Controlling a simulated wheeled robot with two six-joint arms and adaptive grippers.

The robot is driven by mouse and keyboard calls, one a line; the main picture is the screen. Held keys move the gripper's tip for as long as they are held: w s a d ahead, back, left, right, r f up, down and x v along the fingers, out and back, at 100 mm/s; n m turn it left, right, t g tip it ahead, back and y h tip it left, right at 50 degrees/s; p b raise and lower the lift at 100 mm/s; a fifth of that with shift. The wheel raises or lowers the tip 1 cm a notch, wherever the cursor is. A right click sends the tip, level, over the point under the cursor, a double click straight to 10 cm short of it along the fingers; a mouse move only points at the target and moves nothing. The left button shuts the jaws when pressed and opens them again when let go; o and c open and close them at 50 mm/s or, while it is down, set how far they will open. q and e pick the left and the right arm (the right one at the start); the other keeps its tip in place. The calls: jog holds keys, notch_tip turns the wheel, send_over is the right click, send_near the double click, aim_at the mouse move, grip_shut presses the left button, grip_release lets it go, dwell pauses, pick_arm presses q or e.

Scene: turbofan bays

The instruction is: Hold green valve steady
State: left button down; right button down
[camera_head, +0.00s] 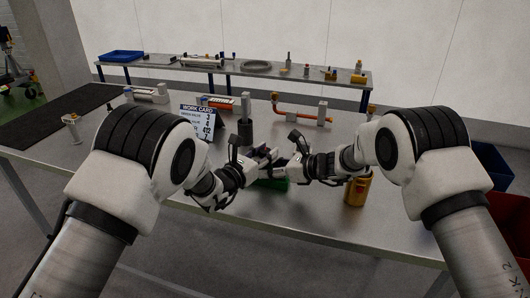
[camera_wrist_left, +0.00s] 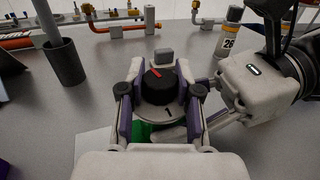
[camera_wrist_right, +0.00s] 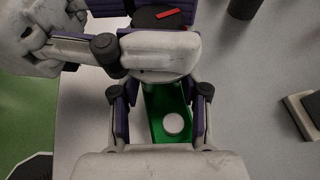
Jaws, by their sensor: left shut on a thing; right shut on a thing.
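The green valve (camera_head: 274,184) is at the middle of the table, largely covered by my grippers. In the left wrist view its black knob (camera_wrist_left: 160,79) with a red mark sits on a grey dial (camera_wrist_left: 158,112). My left gripper (camera_wrist_left: 159,100) is shut around this upper part, a finger on each side. In the right wrist view the green body (camera_wrist_right: 157,105) with a round white end (camera_wrist_right: 173,123) lies between the fingers of my right gripper (camera_wrist_right: 161,108), which is shut on it. The two grippers are very close together. The valve's underside is hidden.
A gold canister (camera_head: 357,191) stands right of the grippers. A dark cup (camera_head: 245,132) and a work card (camera_head: 197,121) stand behind them. An orange pipe assembly (camera_head: 300,117) is farther back. The front strip of the table (camera_head: 310,225) is clear.

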pick_arm(q)
jog(key=shift+n+t+y, duration=0.3)
jog(key=c, duration=0.8)
grip_release()
jog(key=shift+o, duration=0.2)
jog(key=shift+a, duration=0.1)
jog(key=v, duration=1.2)
jog(key=shift+r, duration=0.1)
